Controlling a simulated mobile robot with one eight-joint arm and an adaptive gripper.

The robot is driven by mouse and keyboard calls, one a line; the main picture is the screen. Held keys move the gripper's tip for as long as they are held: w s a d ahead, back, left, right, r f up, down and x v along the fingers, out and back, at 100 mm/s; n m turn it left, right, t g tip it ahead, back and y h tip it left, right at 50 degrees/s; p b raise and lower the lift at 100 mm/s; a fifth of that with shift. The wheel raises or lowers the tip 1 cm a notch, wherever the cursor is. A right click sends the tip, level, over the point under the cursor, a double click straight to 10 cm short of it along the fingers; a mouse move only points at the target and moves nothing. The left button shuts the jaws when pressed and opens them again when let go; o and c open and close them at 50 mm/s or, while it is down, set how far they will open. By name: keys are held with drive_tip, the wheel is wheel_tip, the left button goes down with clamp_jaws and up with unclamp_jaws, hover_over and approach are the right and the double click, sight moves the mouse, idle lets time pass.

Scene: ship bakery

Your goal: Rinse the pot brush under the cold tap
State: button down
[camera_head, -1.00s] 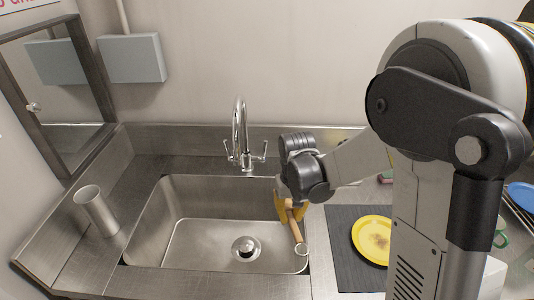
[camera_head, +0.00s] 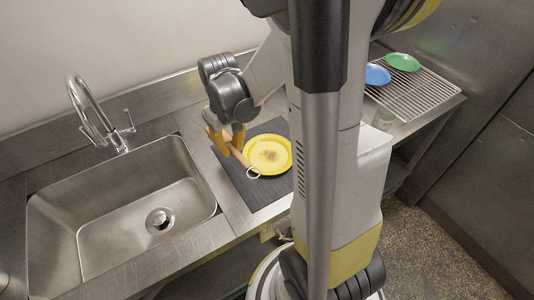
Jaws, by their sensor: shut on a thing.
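My gripper (camera_head: 227,146) has yellow fingers shut on the wooden handle of the pot brush (camera_head: 239,155). The handle slants down to the right and ends in a pale ring; the brush head is hidden or not clear. The gripper is right of the sink (camera_head: 140,210), over the counter by the left part of the dark mat. The sink is empty, with a round drain. The chrome tap (camera_head: 85,100) stands behind it with a lever on each side, the right lever (camera_head: 130,122) clearest. No water shows. I cannot tell which lever is cold.
A yellow plate (camera_head: 281,167) with a brown stain lies on the dark mat (camera_head: 257,195), close to the brush. A wire rack (camera_head: 425,95) at the right holds a blue plate (camera_head: 377,75) and a green plate (camera_head: 403,62). Open floor (camera_head: 440,260) lies at lower right.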

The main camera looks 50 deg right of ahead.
drive_tip(key=s+d+r+m, duration=0.1)
drive_tip(key=s+d+r, duration=0.2)
drive_tip(key=s+d, duration=0.5)
drive_tip(key=b, duration=0.3)
hover_over(237, 171)
wheel_tip(237, 171, down, 7)
drive_tip(key=shift+a+f, duration=0.1)
drive_tip(key=shift+f, duration=0.05)
drive_tip(key=shift+f+b, duration=0.45)
drive_tip(key=shift+f, duration=1.45)
drive_tip(key=shift+f, duration=0.25)
drive_tip(key=c, duration=1.4)
unclamp_jaws()
drive_tip(key=shift+r, duration=0.1)
drive_tip(key=shift+c, duration=0.2)
drive_tip(key=shift+r, duration=0.15)
